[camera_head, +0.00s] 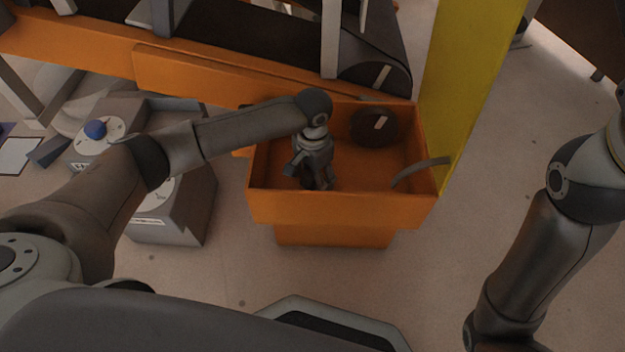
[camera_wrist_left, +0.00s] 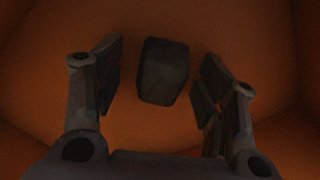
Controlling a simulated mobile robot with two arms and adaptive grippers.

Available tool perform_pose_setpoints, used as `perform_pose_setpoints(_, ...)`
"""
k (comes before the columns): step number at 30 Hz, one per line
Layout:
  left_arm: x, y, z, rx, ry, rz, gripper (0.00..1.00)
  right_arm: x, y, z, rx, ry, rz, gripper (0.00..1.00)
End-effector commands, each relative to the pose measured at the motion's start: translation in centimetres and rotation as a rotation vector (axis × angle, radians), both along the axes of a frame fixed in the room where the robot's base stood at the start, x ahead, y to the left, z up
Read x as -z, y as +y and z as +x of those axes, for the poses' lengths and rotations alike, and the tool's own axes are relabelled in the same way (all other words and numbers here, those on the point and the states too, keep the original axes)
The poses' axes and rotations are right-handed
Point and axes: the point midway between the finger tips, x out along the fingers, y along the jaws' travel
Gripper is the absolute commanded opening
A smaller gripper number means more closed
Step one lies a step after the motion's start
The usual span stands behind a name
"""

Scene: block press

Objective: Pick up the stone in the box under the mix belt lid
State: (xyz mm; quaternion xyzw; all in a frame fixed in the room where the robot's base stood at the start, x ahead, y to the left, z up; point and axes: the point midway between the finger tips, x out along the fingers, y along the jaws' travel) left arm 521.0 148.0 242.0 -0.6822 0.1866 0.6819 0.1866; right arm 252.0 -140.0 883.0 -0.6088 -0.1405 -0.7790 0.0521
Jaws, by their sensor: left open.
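The orange box (camera_head: 340,208) stands open in the middle of the head view, under the end of the belt. A dark grey stone (camera_wrist_left: 163,71) lies on the orange box floor in the left wrist view. My left gripper (camera_head: 313,182) points down inside the box, left of its middle. In the left wrist view its open fingers (camera_wrist_left: 160,85) stand on either side of the stone, with a gap on each side. In the head view I cannot clearly tell the stone from the gripper. My right gripper is out of view; only the right arm shows.
The dark belt (camera_head: 235,38) with its orange side rail (camera_head: 200,78) runs above and behind the box. A dark round part (camera_head: 376,126) sits at the box's back. A yellow post (camera_head: 462,85) stands right of it. A grey control unit (camera_head: 180,205) is left. Floor is clear at right.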

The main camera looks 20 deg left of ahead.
Motion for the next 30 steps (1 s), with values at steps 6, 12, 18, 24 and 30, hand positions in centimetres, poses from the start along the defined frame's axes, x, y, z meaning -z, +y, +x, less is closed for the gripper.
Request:
perform_pose_setpoints(6,-0.1,0.0,0.0,0.0,-0.001,0.001,0.54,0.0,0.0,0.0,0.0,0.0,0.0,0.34)
perform_pose_setpoints(12,-0.1,0.0,0.0,0.0,-0.001,0.001,0.28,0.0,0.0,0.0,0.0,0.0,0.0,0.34)
perform_pose_setpoints(18,-0.1,0.0,0.0,0.0,-0.001,0.001,0.1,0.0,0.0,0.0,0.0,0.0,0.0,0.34)
perform_pose_setpoints(24,-0.2,0.0,0.0,0.0,-0.001,0.001,0.1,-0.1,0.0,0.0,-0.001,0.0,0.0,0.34)
perform_pose_setpoints(30,-1.3,0.0,0.0,0.0,-0.001,0.001,0.1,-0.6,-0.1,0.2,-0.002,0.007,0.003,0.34)
